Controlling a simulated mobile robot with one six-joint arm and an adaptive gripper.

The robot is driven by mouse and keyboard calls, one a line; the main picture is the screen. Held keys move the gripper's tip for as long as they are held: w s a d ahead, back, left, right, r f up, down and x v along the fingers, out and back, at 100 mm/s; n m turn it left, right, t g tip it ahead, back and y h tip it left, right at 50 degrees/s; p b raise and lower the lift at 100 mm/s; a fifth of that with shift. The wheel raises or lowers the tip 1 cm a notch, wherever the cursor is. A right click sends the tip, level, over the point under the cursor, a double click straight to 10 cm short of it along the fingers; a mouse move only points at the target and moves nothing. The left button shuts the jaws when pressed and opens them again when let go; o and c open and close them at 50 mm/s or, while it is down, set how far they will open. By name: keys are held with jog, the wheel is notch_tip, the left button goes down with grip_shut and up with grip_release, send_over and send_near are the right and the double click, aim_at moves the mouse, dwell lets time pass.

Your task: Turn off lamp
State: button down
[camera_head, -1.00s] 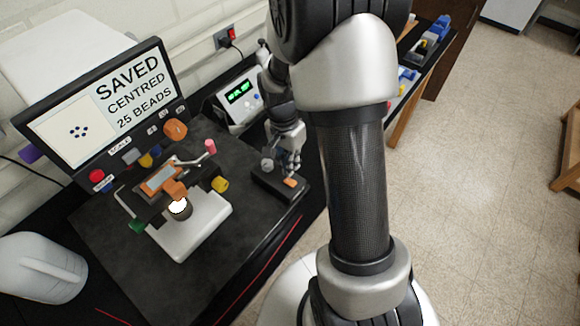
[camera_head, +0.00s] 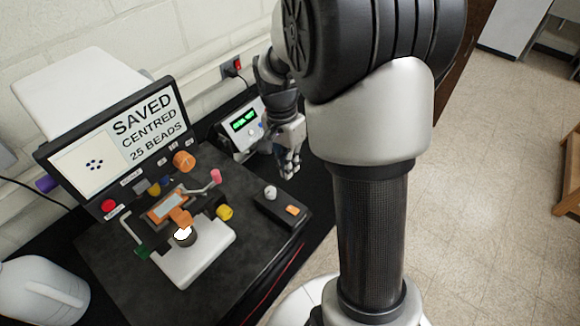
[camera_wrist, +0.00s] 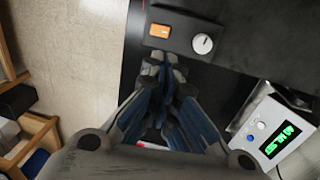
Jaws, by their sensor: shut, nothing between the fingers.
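A microscope-like device with a white base (camera_head: 205,257) stands on the dark mat, and its round lamp (camera_head: 183,232) glows white under the stage. A small black control box (camera_head: 270,214) with an orange switch (camera_head: 292,209) and a grey knob (camera_head: 270,192) sits right of it. The box's orange switch (camera_wrist: 160,30) and knob (camera_wrist: 203,43) also show at the top of the wrist view. My gripper (camera_head: 290,175) is shut and empty, behind and above the box in the head view. In the wrist view my fingertips (camera_wrist: 165,58) are close below the switch in the picture; contact cannot be told.
A monitor (camera_head: 115,140) reads "SAVED CENTRED 25 BEADS". A white instrument with a green display (camera_head: 243,120) stands behind my gripper; it also shows in the wrist view (camera_wrist: 282,135). A white jug (camera_head: 40,290) is at lower left. Open floor lies to the right.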

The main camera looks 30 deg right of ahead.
aim_at(299, 210)
jog(key=p, duration=0.3)
jog(key=s+r+p, duration=0.1)
jog(key=p, duration=0.2)
jog(key=shift+d, duration=0.2)
jog(key=shift+f+p, duration=0.1)
jog(key=shift+p, duration=0.35)
jog(key=shift+f, duration=0.15)
jog(key=f, duration=0.4)
jog(key=s+f, duration=0.1)
jog(key=f, duration=0.9)
jog(key=shift+s+d+b, duration=0.3)
jog(key=shift+s, duration=0.05)
